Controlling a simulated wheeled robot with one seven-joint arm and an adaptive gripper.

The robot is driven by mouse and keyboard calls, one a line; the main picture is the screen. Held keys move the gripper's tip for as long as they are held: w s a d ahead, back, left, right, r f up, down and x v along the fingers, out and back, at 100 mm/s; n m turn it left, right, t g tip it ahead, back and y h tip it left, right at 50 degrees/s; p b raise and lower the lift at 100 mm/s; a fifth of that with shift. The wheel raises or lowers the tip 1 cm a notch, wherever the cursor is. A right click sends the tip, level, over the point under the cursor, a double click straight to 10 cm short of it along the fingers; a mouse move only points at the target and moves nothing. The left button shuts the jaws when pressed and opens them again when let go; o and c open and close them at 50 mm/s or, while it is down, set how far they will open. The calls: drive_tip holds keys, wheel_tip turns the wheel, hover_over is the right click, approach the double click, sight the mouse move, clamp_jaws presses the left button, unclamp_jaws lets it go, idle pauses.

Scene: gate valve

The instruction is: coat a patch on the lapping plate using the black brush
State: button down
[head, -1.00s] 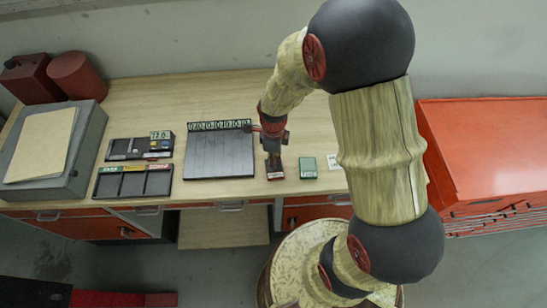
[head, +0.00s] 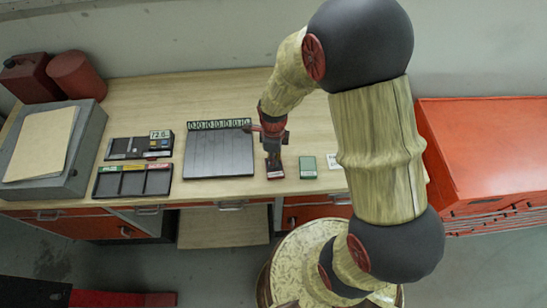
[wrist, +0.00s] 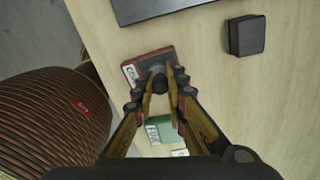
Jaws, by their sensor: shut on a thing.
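The dark lapping plate (head: 218,155), with fine grooves, lies on the bench just left of my gripper (head: 272,155). Its corner shows at the top of the wrist view (wrist: 165,6). In the wrist view my gripper (wrist: 158,82) points down and is shut on a dark round knob or handle (wrist: 158,72). This is at a red-edged dark block (wrist: 139,64) with a partly hidden white label. The block appears to be on the bench, beside the plate. I cannot tell whether the held thing is the black brush; my fingers hide much of it.
A green labelled block (head: 308,167) stands right of my gripper, with a white card (head: 334,161) beyond it. A black block (wrist: 247,35) sits near the plate. Front bench wood is clear.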

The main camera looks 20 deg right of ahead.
drive_tip(key=shift+s, duration=0.1)
idle(0.4)
drive_tip(key=shift+r+p, duration=2.5)
drive_tip(key=shift+r, duration=1)
drive_tip(key=shift+f, duration=0.1)
